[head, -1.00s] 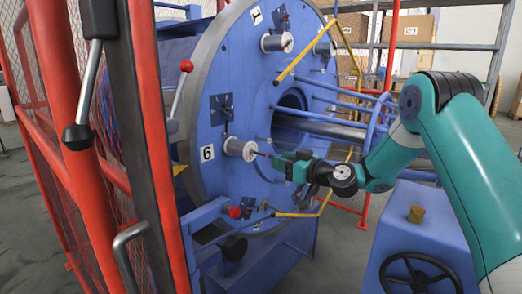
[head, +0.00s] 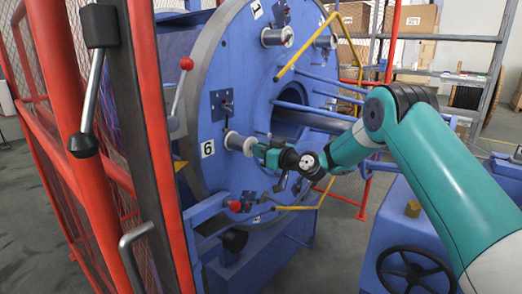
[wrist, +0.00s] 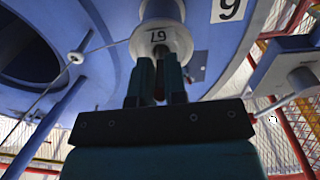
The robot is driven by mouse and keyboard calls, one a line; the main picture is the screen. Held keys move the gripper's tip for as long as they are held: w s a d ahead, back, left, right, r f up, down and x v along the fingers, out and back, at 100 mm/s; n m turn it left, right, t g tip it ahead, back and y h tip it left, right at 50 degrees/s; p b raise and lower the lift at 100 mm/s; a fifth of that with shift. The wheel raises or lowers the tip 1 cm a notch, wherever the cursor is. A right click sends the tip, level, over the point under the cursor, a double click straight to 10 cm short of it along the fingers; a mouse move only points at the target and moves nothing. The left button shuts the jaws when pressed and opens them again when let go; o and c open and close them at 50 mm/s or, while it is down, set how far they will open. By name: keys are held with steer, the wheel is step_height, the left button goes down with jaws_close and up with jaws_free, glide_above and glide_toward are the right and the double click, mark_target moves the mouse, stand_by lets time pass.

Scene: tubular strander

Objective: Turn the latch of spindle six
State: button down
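Spindle six is the pale metal spool end (head: 234,141) beside the "6" label (head: 207,148) on the blue disc. My gripper (head: 254,146) points at this face from the right. In the wrist view, the two dark green fingers of my gripper (wrist: 158,68) stand close together. A narrow dark red piece (wrist: 158,82) shows between them, possibly the latch. I cannot tell whether the fingers press on it. The latch's shape is mostly hidden by the fingers.
The blue disc (head: 265,90) bears other spools, including one (head: 277,37) near the "1" label. Yellow bars (head: 305,48) and blue rods (head: 312,86) run close to my arm. A red fence post (head: 150,110) stands left. A blue handwheel box (head: 390,225) stands below my arm.

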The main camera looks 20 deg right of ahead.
steer(key=shift+f+b, duration=0.2)
steer(key=shift+b, duration=0.35)
steer(key=f+t+b, duration=0.1)
steer(key=b, duration=0.3)
steer(key=shift+y, duration=0.4)
steer(key=t+y+b, duration=0.1)
steer(key=b, duration=0.5)
steer(key=t+b, duration=0.1)
steer(key=b, duration=0.5)
steer(key=shift+f+t+y, duration=0.3)
steer(key=shift+f+y, duration=0.1)
steer(key=t+b, duration=0.1)
steer(key=b, duration=0.3)
steer(key=shift+w+r+y, duration=0.15)
steer(key=shift+y, duration=0.15)
steer(key=shift+r+b, duration=0.1)
steer(key=shift+b, duration=0.3)
steer(key=shift+r, duration=0.1)
steer(key=c, duration=1.2)
jaws_free()
steer(key=shift+a, duration=0.1)
